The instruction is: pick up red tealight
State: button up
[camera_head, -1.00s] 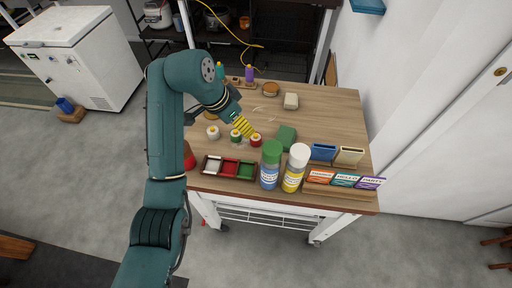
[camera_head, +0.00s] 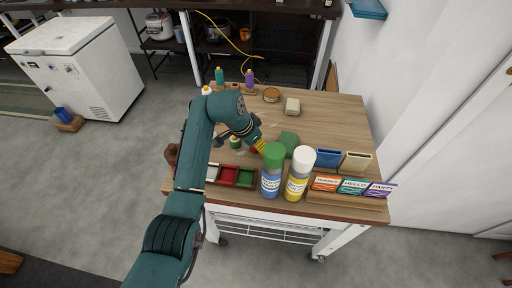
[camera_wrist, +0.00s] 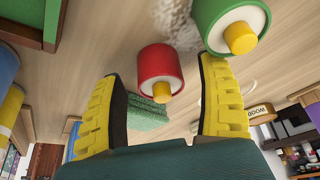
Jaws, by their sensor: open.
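The red tealight (camera_wrist: 162,76), a short red cylinder with a white top and a yellow centre, shows in the wrist view between my two yellow fingers, around the level of their tips. In the head view only a bit of it (camera_head: 254,150) shows beside my fingers. My gripper (camera_wrist: 160,84) is open, with a finger on either side of the red tealight. I cannot tell if either finger touches it. A green tealight (camera_wrist: 235,28) lies close to the right finger's tip in the wrist view; it also shows in the head view (camera_head: 235,143).
A green sponge-like block (camera_head: 289,139) is just right of my gripper. A tray with white, red and green compartments (camera_head: 229,187) lies at the front. Two bottles, green-capped (camera_head: 271,181) and white-capped (camera_head: 297,182), stand nearby.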

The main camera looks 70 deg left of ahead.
jog(key=c, duration=1.3)
jog(key=shift+o, duration=0.2)
